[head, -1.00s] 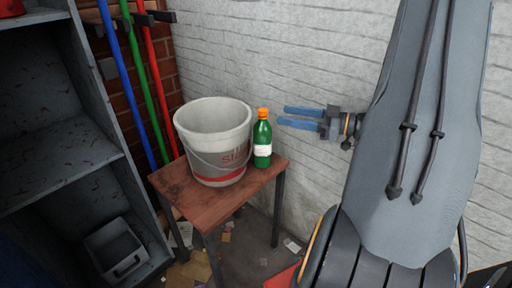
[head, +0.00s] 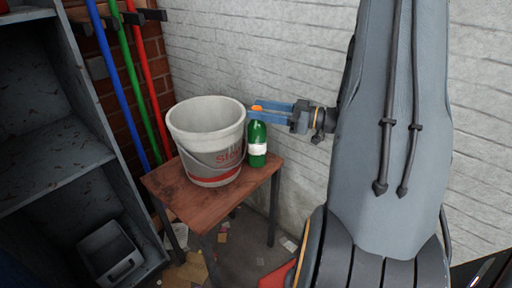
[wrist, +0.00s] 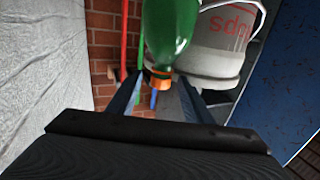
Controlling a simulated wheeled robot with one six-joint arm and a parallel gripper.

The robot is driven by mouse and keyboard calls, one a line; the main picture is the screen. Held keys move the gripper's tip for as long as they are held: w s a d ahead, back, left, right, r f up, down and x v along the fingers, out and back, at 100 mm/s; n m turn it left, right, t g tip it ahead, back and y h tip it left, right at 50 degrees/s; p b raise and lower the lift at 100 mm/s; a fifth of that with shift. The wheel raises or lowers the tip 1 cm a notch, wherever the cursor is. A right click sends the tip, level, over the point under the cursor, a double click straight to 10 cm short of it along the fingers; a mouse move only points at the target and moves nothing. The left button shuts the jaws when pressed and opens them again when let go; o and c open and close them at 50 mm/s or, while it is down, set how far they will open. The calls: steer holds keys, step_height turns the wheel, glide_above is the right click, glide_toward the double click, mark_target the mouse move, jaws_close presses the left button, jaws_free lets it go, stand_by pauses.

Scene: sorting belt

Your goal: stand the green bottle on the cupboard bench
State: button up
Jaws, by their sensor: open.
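The green bottle (head: 257,140) with an orange cap and white label stands upright on a small brown wooden table (head: 205,205), close to the right of a bucket. My gripper (head: 256,110) comes in from the right at cap height, its blue fingers open. In the wrist view, which shows the bottle (wrist: 170,30) upside down, the orange cap (wrist: 158,82) lies between the two spread fingers (wrist: 160,100). I cannot tell whether either finger touches it. A grey cupboard (head: 45,150) with shelves stands at the left; I cannot make out a separate bench surface.
The white bucket (head: 205,120) stands on the table, close beside the bottle. Blue, green and red (head: 151,90) poles lean at the brick wall behind. A white wall (head: 260,50) runs behind the table. A grey bin (head: 110,255) sits low in the cupboard. Litter lies on the floor.

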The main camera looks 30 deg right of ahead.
steer(key=shift+c, duration=0.5)
jaws_close()
steer(key=shift+r, duration=0.1)
